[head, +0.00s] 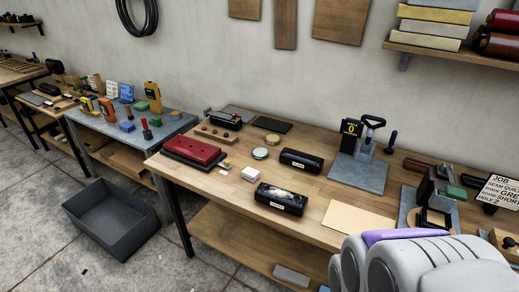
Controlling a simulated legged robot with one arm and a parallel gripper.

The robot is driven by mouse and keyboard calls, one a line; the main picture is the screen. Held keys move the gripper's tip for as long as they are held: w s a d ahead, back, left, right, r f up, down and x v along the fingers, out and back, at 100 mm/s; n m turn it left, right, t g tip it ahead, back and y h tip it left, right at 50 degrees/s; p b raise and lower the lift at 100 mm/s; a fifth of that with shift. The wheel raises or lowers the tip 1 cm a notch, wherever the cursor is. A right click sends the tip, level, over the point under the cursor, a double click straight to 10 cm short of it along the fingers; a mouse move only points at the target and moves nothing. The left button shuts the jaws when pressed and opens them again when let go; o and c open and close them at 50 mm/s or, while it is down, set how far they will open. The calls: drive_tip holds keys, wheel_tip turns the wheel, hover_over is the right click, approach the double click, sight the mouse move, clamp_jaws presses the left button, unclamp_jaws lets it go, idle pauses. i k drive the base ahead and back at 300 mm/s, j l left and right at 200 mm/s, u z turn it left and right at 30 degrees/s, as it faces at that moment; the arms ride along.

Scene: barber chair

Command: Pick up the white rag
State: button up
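No white cloth can be made out for sure. A small white block-like item (249,174) sits on the wooden workbench (325,190) near its front edge, and I cannot tell if it is the folded rag. A black open-topped holder (280,198) to its right has something pale in it, too small to identify. A flat cream sheet (359,223) lies further right. Part of my arm, pale grey with a purple strip, fills the lower right corner. My gripper's fingers do not show.
A red block on a black base (193,152) and a second black holder (301,160) share the bench. A grey press stand (358,172) stands at the right. A dark bin (112,220) sits on the floor at left. A grey-topped table (130,135) stands behind it.

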sight(251, 174)
drive_tip(key=i+l+u, duration=0.1)
drive_tip(key=i+u, duration=0.35)
drive_tip(key=i+l+u, duration=0.3)
drive_tip(key=i+u, duration=0.15)
drive_tip(key=i, duration=0.2)
